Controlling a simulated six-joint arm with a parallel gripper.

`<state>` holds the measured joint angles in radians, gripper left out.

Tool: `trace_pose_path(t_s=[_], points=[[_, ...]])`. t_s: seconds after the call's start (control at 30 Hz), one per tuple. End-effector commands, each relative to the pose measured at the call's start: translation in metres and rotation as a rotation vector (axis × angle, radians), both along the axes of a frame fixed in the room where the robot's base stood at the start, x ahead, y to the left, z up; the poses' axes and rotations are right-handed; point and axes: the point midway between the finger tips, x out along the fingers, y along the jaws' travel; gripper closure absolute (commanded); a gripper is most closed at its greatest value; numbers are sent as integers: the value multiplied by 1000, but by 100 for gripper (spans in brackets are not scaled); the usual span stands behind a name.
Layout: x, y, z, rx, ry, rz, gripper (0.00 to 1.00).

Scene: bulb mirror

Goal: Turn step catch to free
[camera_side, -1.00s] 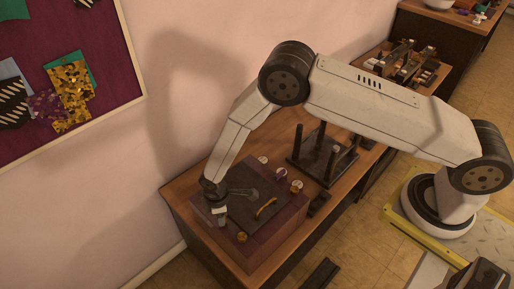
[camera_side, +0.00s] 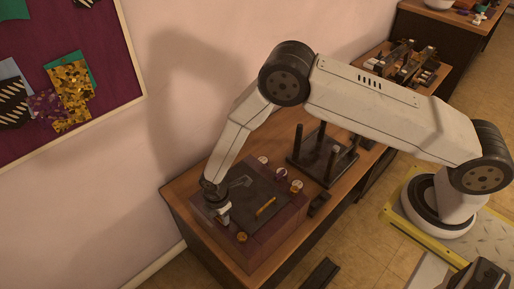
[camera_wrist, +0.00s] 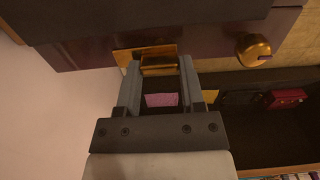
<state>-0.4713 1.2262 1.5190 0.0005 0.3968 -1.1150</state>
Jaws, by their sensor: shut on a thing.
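My gripper (camera_wrist: 158,78) is shut on a brass piece (camera_wrist: 158,66) at the near edge of the purple box; I take this piece to be the step catch. A flat brass plate (camera_wrist: 125,57) shows beside it. In the side view my gripper (camera_side: 223,217) points down at the box's left front corner, and its fingers hide the catch there. A pink patch (camera_wrist: 161,100) shows between my fingers.
A brass knob (camera_side: 242,237) stands near my gripper; it also shows in the wrist view (camera_wrist: 253,50). A dark stand with posts (camera_side: 323,155) is behind the box. The wall is close on the left.

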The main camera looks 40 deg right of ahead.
Motion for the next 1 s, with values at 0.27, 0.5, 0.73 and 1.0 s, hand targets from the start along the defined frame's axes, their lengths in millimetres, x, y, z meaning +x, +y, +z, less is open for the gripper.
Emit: trace_pose_path(t_s=[0.27,0.5,0.73,1.0], points=[[0,0,0,-1,0,3,100],[0,0,0,0,0,1,15],[0,0,1,0,0,0,15],[1,0,13,1,-2,0,15]])
